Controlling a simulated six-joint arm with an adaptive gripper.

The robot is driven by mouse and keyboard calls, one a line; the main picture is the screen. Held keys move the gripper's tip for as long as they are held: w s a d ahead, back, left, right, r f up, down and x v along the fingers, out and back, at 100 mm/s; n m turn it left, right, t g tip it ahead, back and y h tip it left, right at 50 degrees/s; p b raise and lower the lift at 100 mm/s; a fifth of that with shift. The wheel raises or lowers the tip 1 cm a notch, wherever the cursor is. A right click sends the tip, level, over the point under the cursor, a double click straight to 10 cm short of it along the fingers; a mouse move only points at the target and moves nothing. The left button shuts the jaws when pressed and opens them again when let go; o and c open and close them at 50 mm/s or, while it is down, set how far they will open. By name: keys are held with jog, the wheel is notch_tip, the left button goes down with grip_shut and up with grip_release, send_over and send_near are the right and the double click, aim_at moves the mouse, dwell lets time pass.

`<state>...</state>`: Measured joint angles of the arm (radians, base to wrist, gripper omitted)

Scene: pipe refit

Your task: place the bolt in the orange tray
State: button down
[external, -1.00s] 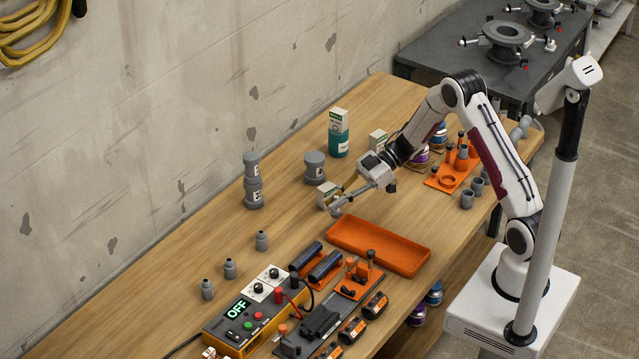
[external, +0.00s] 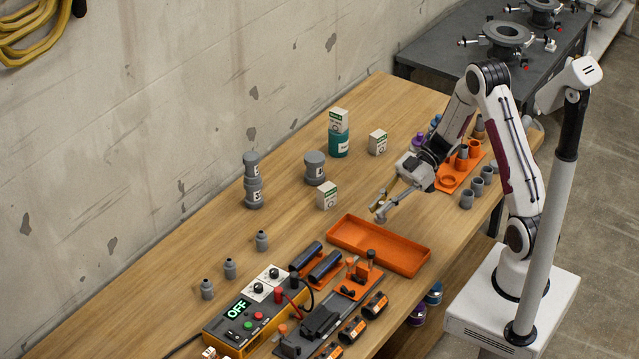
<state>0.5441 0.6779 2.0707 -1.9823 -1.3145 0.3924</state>
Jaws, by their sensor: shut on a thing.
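The orange tray (external: 413,257) is a shallow open rectangular box on the wooden table, and its inside looks empty. My gripper (external: 379,209) is above the table, by the tray's far edge in the picture. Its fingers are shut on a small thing. A bit of brassy colour shows at the fingertips, which fits the bolt (external: 378,206), but it is too small to make out its shape. The fingers hide part of it. The gripper and the tray's rim look apart.
White boxes (external: 327,196) and grey cylinders (external: 314,168) stand left of my gripper. Dark tubes (external: 324,266) and a yellow control box (external: 255,315) lie in front of the tray. An orange holder (external: 447,183) and grey cups (external: 467,200) stand to the right.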

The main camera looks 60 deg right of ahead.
aim_at(380, 223)
jog(key=shift+f, duration=3.1)
jog(key=shift+f, duration=1.9)
jog(key=shift+f, duration=0.1)
jog(key=c, duration=2.1)
grip_release()
jog(key=shift+d, duration=0.1)
jog(key=v, duration=1.2)
